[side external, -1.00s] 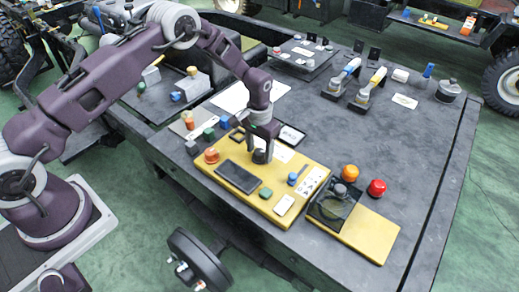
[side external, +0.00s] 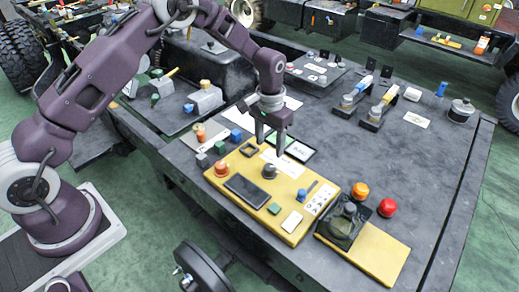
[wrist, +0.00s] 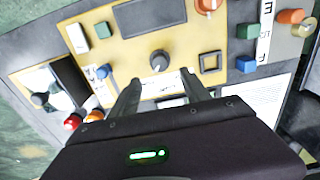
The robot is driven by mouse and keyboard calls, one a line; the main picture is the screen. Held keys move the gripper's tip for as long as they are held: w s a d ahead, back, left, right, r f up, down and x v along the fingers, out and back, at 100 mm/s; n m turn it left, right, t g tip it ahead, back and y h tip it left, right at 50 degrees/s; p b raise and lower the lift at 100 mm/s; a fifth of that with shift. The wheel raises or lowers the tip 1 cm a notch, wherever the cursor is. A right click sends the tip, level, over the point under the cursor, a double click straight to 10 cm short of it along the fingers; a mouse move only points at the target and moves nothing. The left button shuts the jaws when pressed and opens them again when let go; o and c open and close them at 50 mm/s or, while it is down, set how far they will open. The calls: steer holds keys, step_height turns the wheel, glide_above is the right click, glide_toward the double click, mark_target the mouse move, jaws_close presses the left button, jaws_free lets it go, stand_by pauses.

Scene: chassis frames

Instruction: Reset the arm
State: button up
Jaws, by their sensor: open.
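My gripper (side external: 270,146) is open and empty, its fingers pointing down above the yellow panel (side external: 290,226). A dark round knob (side external: 269,171) stands on the panel just below the fingertips, apart from them. In the wrist view my gripper (wrist: 163,92) has its two fingers spread, with the knob (wrist: 159,61) beyond them and nothing between them. A dark flat screen (side external: 247,189) and an orange button (side external: 222,168) are on the panel beside the knob.
An orange knob (side external: 360,190) and a red knob (side external: 387,208) stand right of the panel, near a dark box with a lever (side external: 345,222). Two levers (side external: 353,97) stand farther back.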

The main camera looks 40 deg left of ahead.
steer(key=s+a+r+t, duration=0.1)
steer(key=s+r, duration=0.6)
steer(key=r, duration=0.5)
steer(key=s+a+r+t, duration=0.15)
steer(key=s+r, duration=0.45)
steer(key=r, duration=0.6)
steer(key=s+r+t, duration=0.2)
steer(key=s+t, duration=0.1)
steer(key=s, duration=1.8)
steer(key=shift+r, duration=0.4)
